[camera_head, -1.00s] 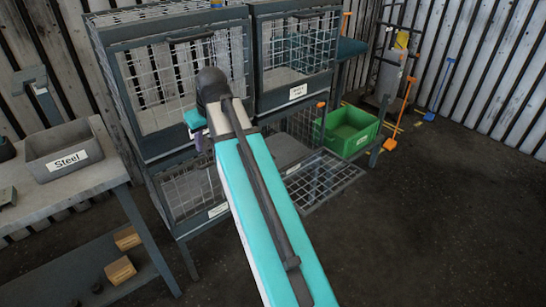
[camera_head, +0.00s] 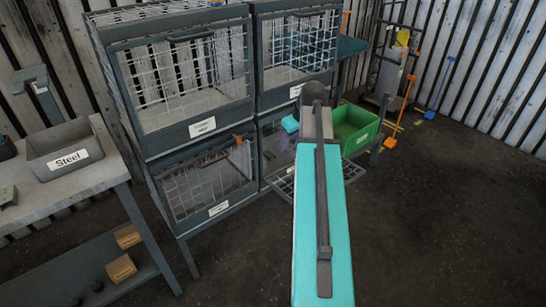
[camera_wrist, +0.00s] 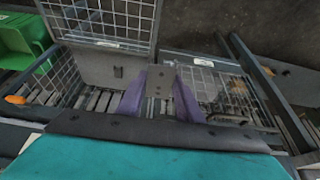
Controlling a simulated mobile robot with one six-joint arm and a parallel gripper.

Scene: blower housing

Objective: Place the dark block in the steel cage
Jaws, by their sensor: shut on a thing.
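My gripper (camera_head: 283,143) is at the front of the lower right cage (camera_head: 268,118), partly hidden by my arm. In the wrist view, its purple fingers (camera_wrist: 160,80) are closed on a dark grey piece, apparently the dark block (camera_wrist: 159,92). The lower right cage's mesh door (camera_head: 320,182) hangs open toward the front. A small dark item shows on the grey panel (camera_wrist: 95,65) there; I cannot tell what it is. The cage labels are too small to read, so I cannot tell which is the steel cage.
Upper left (camera_head: 185,75) and upper right (camera_head: 298,45) mesh cages stand above the lower left cage (camera_head: 205,180). A green bin (camera_head: 357,130) stands right of the cages. A grey bin marked Steel (camera_head: 65,155) is on the left bench (camera_head: 85,180). Floor at right is clear.

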